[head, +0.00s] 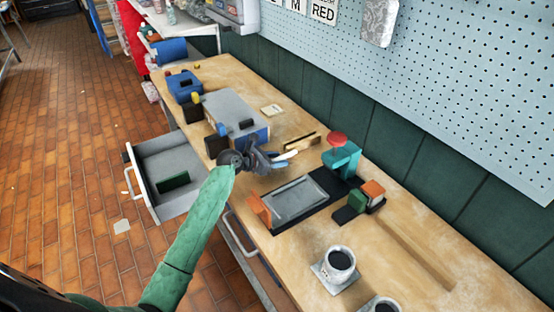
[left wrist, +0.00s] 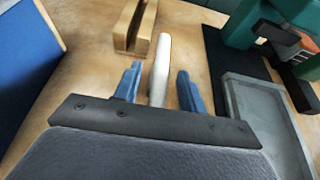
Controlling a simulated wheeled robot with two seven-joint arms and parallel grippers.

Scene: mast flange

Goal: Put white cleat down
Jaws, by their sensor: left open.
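The white cleat (left wrist: 163,62) is a pale, slim bar between the two blue fingers of my left gripper (left wrist: 157,82) in the left wrist view. The fingers are open, with a gap on each side of the cleat. Its near end is hidden behind the gripper's dark front plate. In the head view the cleat (head: 287,156) shows as a small white piece beside my left gripper (head: 268,160), low over the workbench. I cannot tell whether it rests fully on the wood. My right gripper is not in view.
A slotted wooden block (head: 302,142) lies just beyond the cleat. A grey tray (head: 297,201) on a dark mat, a green press (head: 341,157) and a blue-grey box (head: 236,114) stand around. A drawer (head: 165,168) is open at left. A cup (head: 340,262) stands nearer.

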